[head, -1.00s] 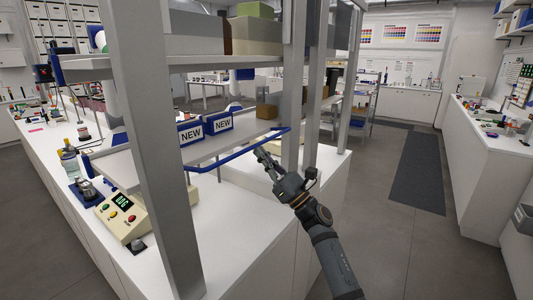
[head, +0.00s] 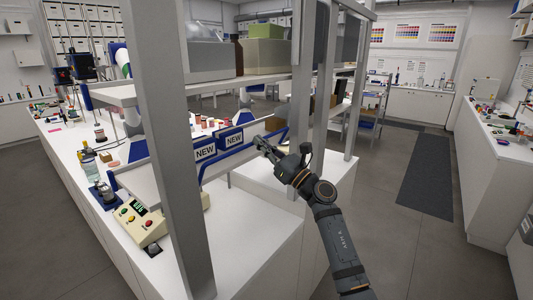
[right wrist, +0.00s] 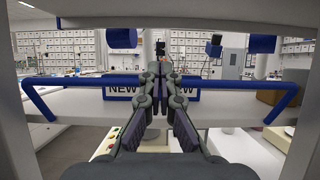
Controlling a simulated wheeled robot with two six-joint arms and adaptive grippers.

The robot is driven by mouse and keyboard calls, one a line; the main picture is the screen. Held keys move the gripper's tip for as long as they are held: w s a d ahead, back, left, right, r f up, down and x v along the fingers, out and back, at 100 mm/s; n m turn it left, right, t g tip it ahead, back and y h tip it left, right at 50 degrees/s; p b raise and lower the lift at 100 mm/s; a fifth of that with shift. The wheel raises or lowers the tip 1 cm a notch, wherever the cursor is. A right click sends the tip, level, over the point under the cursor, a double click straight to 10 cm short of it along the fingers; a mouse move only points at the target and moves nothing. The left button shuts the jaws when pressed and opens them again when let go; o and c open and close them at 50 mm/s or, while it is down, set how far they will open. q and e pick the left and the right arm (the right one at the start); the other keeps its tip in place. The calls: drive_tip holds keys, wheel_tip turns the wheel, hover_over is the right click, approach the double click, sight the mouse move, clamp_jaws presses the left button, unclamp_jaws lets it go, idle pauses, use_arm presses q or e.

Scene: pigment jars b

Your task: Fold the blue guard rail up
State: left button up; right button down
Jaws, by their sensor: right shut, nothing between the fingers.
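The blue guard rail (head: 245,148) runs along the front of the middle shelf. In the right wrist view the rail (right wrist: 70,82) is a level bar above the shelf board, with a bent arm at each end running back down to the shelf. The bar looks closer to me than those arm ends, so it seems to lean outward. My right gripper (head: 262,143) is shut and empty at the rail's right part in the head view. In the right wrist view its fingers (right wrist: 160,75) cover the bar's middle; I cannot tell if they touch it. My left gripper is not in view.
A grey upright post (head: 178,150) is at the left and another (head: 301,95) stands close to my right gripper. A cream button box (head: 140,222) sits on the white counter below.

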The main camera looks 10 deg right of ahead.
drive_tip(key=shift+x, duration=0.95)
drive_tip(key=shift+s+r, duration=0.1)
idle(0.5)
